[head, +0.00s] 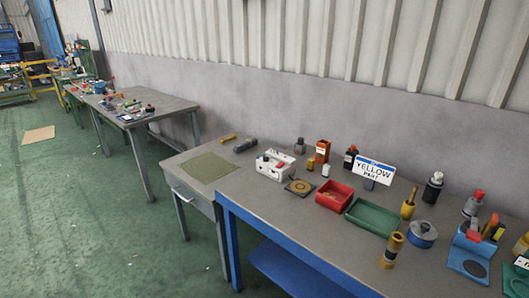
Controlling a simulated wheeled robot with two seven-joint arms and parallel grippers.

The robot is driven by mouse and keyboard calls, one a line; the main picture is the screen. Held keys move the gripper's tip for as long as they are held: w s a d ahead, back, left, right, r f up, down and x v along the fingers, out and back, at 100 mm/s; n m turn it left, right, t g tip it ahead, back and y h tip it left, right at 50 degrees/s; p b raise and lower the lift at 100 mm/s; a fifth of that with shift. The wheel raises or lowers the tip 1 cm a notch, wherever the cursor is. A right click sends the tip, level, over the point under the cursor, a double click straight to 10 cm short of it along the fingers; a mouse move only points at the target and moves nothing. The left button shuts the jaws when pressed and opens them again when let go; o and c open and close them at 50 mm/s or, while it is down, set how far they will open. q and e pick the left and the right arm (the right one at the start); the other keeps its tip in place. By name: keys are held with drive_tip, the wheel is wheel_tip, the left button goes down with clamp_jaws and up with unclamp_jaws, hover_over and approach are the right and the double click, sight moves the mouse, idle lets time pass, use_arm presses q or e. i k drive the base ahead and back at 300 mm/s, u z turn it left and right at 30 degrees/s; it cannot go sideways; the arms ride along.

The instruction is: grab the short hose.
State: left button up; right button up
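I cannot pick out a short hose for certain in the head view. A small dark cylinder (245,146) lies at the back left of the near workbench (262,192), beside a small yellow-orange piece (228,138). Both are too small to tell what they are. Neither of my grippers is in the head view.
The near bench holds a green mat (208,167), a white box (275,165), a red tray (334,195), a green tray (374,217), a sign (373,171) and several bottles. A second cluttered table (173,103) stands farther left. The green floor (75,215) is mostly open.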

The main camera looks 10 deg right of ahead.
sight(388, 260)
drive_tip(key=z, duration=1.5)
